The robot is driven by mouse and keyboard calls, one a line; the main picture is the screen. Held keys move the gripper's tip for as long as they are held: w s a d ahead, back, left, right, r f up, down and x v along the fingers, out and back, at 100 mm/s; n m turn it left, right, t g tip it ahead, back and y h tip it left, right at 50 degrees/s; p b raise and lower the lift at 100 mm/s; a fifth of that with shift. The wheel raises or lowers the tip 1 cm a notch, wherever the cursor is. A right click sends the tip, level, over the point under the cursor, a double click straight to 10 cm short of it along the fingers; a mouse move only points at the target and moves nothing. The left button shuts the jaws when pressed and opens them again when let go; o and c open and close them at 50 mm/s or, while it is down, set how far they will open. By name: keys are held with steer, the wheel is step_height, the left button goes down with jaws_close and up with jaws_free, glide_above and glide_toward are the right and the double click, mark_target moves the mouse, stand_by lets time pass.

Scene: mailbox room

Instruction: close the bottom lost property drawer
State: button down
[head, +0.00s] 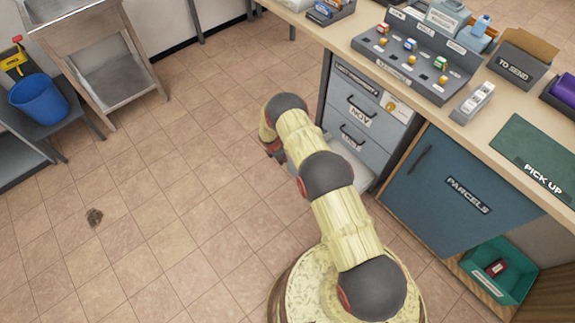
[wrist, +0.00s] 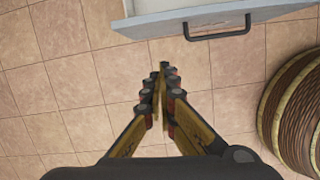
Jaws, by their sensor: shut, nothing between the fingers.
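The grey drawer unit stands under the counter, with a NOV drawer (head: 358,113) and another labelled drawer (head: 350,142) below it, both looking shut. The bottom drawer (head: 350,163) is pulled out, its pale inside partly hidden behind my arm in the head view. In the wrist view its grey-blue front (wrist: 150,27) and black bar handle (wrist: 217,29) cross the top. My gripper (wrist: 163,75) is shut and empty, over the floor just outside the drawer front, with a gap showing between them. In the head view my gripper (head: 272,147) is mostly hidden by the wrist.
The blue PARCELS cabinet (head: 460,190) is right of the drawers, with a teal bin (head: 485,290) below it. The counter (head: 345,40) holds trays and stamps. A blue bucket (head: 40,97) sits far left. A brown lump (head: 94,216) lies on otherwise clear floor.

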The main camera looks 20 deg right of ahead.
steer(key=w+d+f+n+b, duration=0.1)
steer(key=d+f+b, duration=0.4)
steer(key=f, duration=0.5)
steer(key=shift+w+d+b, duration=0.4)
steer(key=shift+w+d, duration=0.05)
steer(key=shift+w, duration=0.25)
